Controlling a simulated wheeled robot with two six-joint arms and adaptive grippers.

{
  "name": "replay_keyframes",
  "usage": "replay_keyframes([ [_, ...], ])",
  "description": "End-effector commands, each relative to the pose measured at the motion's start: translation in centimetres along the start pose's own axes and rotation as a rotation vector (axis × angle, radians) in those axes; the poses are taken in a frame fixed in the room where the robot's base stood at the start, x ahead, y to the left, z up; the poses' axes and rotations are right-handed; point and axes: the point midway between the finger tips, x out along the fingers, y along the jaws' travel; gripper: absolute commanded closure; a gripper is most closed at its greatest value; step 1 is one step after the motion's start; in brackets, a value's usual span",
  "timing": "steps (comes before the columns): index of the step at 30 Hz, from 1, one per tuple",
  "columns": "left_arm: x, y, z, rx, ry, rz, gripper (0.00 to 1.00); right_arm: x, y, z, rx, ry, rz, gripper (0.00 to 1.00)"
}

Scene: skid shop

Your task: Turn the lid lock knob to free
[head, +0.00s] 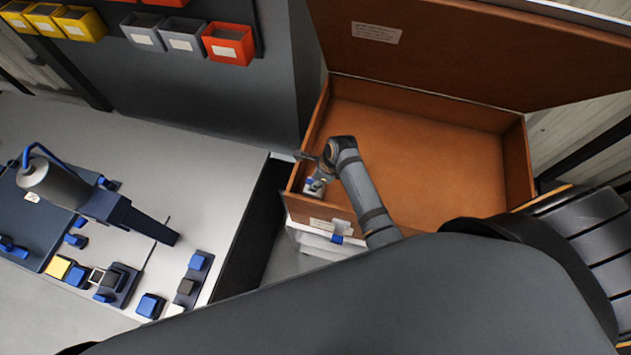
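An orange-brown crate (430,165) stands at centre right with its lid (450,50) raised open at the back. No knob can be clearly made out. A small blue piece (337,239) shows on the pale part below the crate's front label. My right arm, seemingly, reaches over the front wall, and its gripper (316,180) is at the crate's front left inner corner. A small white and blue item (311,187) is there, partly covered by the gripper. The fingers are too small to tell open from shut, or whether they touch it. My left gripper is not in view.
A pale bench (190,170) at left carries a grey cylinder device (55,185) and several small blue blocks. Yellow, grey and red bins (228,43) hang on the back panel. Black rollers (590,220) are at right. The crate floor's right part looks empty.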

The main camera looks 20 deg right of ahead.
Motion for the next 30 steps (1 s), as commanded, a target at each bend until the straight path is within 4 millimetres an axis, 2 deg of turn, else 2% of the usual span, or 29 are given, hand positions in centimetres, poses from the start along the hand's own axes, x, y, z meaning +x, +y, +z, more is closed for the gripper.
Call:
replay_keyframes([
  [1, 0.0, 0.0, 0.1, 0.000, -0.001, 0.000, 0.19, 0.0, 0.0, 0.0, 0.000, 0.000, 0.000, 0.79],
  [6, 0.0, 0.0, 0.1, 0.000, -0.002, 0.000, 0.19, 0.0, 0.0, 0.0, 0.000, 0.000, 0.000, 1.00],
  [17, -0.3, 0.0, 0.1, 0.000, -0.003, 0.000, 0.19, -0.1, 0.0, 0.0, -0.017, 0.002, 0.007, 1.00],
  [22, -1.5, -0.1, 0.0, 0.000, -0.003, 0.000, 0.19, -0.3, -0.1, 0.0, -0.176, 0.003, 0.057, 1.00],
  [26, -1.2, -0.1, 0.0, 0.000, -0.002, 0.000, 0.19, 0.1, -0.2, 0.0, -0.345, 0.002, 0.110, 1.00],
  [30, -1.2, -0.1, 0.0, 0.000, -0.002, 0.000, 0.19, 0.1, -0.1, -0.1, -0.386, 0.002, 0.123, 1.00],
])
